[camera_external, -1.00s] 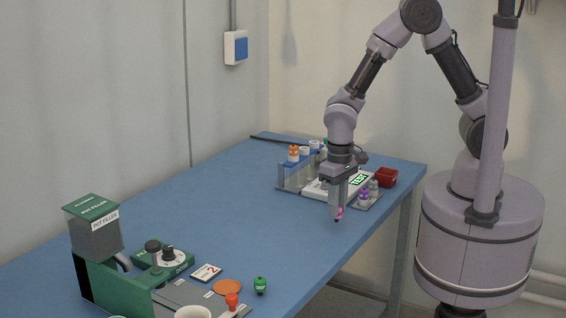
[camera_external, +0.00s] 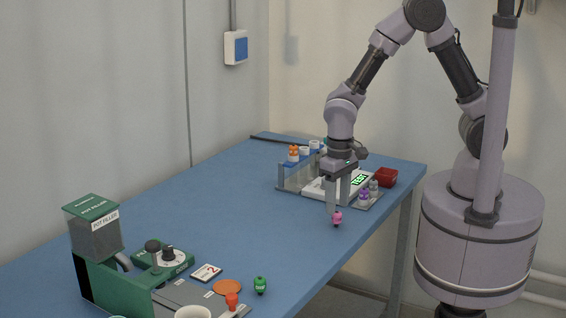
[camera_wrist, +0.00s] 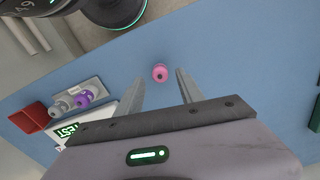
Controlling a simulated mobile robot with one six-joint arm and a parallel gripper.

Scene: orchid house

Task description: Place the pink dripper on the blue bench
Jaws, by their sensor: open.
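The pink dripper (camera_external: 337,217) stands on the blue bench (camera_external: 215,225) near its right edge, just in front of the grey tray. My gripper (camera_external: 339,207) is open directly above and around it in the external view. In the wrist view the pink dripper (camera_wrist: 160,73) lies between and a little beyond the spread fingertips of my gripper (camera_wrist: 160,75), with blue bench around it. No finger visibly touches it. The dripper's dark lower tip shows in the external view.
A green pot filler (camera_external: 95,235) and green dripper (camera_external: 260,285) are at front left. The middle bench is clear.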

